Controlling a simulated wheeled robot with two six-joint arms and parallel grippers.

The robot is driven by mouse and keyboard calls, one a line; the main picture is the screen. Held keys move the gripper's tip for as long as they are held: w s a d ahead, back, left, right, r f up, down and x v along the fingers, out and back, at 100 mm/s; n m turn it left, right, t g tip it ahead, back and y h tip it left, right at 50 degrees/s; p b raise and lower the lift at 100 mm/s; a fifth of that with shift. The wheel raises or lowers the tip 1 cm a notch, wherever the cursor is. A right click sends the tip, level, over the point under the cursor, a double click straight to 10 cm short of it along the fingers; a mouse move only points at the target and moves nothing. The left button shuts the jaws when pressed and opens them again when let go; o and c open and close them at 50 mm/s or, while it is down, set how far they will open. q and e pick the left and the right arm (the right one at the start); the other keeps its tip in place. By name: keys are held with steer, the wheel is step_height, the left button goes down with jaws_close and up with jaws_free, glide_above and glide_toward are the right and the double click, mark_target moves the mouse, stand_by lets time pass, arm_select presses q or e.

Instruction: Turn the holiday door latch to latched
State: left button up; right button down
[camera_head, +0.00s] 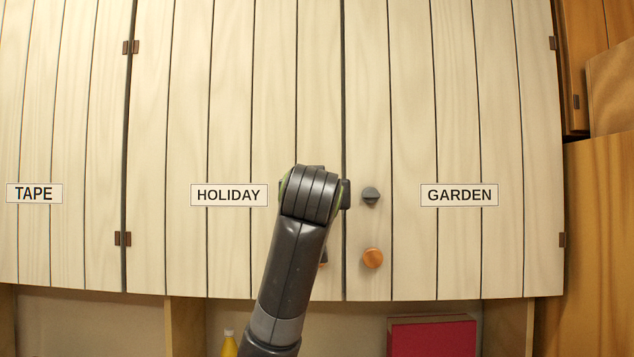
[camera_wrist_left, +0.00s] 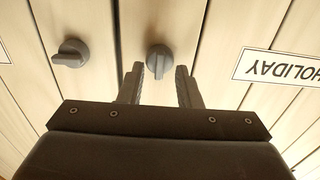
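The holiday door (camera_head: 230,120) is a pale plank door with a HOLIDAY label (camera_head: 229,195); the label is upside down in the left wrist view (camera_wrist_left: 280,67). Its grey latch (camera_wrist_left: 158,60) shows in the left wrist view, with its grip bar roughly upright in the picture. My left gripper (camera_wrist_left: 160,72) is open, its two fingertips on either side of the latch's lower part. I see a gap at each side, but cannot tell the depth exactly. In the head view my left arm hides this latch and the fingers. My right gripper is in neither view.
The garden door's grey latch (camera_head: 371,196), its bar level, is just right of the door gap, above a round orange knob (camera_head: 372,258). A red box (camera_head: 432,338) and yellow bottle (camera_head: 229,346) stand below the doors.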

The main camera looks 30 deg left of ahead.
arm_select(q)
steer(key=shift+w+a, duration=0.15)
steer(key=shift+w, duration=0.15)
steer(key=c, duration=0.6)
